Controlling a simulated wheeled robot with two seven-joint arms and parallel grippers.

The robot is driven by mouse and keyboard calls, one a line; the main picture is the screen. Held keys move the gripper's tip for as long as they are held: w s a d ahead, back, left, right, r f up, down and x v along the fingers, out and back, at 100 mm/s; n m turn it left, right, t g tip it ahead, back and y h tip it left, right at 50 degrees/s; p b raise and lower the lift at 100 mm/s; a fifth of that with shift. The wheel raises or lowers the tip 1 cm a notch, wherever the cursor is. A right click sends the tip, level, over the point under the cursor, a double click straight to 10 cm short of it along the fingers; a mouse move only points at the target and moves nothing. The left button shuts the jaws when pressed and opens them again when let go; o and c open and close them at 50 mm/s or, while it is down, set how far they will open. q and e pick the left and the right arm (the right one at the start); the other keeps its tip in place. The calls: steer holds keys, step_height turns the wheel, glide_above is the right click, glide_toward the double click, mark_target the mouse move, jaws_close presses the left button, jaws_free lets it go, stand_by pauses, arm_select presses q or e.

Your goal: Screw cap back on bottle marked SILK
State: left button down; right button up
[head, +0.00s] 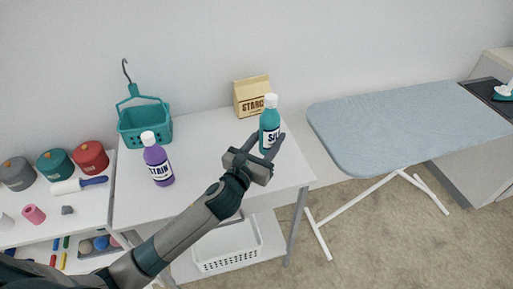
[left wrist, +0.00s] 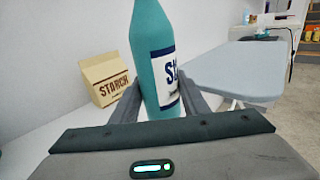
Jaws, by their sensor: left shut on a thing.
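My left gripper (head: 262,147) is shut on the bottle's body, one finger on each side. In the left wrist view the teal bottle (left wrist: 151,50) fills the space between the fingers, and its top is cut off by the frame edge. My right gripper is not in view.
A purple STAIN bottle (head: 158,163) with a white cap stands on the left of the table. A teal basket (head: 145,124) and a STARCH box (head: 252,97) are at the back. A blue ironing board (head: 405,122) stands to the right. The table's middle is clear.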

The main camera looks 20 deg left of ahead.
arm_select(q)
steer(key=a+f, duration=0.1)
steer(key=a, duration=0.1)
steer(key=w+a+f, duration=0.1)
steer(key=a, duration=0.1)
steer(key=shift+f, duration=0.2)
steer(key=shift+f, duration=2.15)
steer(key=c, duration=1)
jaws_free()
